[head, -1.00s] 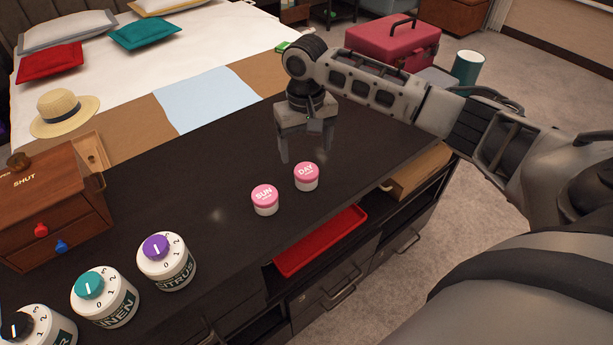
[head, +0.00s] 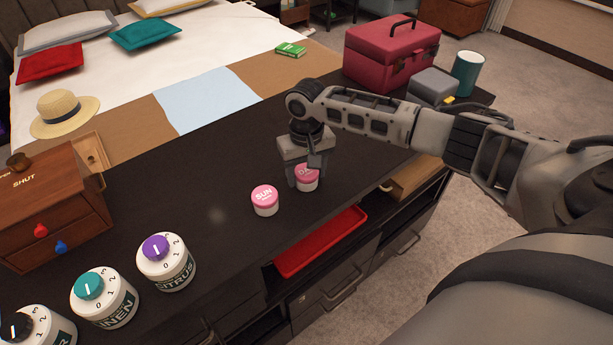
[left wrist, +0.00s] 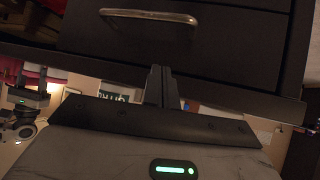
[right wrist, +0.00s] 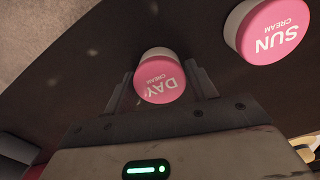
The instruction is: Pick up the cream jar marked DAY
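The DAY cream jar (head: 307,183), white with a pink lid, stands upright on the dark counter, partly hidden by my right gripper (head: 304,178). In the right wrist view the DAY jar (right wrist: 160,80) sits between the two fingers of my right gripper (right wrist: 161,85), which are open on either side of it. A similar jar marked SUN (head: 265,199) stands just left of it; it also shows in the right wrist view (right wrist: 268,32). My left gripper (left wrist: 161,85) has its fingers together and empty, near a drawer front; it is outside the head view.
A red tray (head: 318,243) lies in the open shelf below the counter edge. Several dial-topped jars (head: 166,262) and a wooden drawer box (head: 50,210) stand left. A red case (head: 392,55), grey box (head: 433,85) and teal cup (head: 467,73) stand at the far right.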

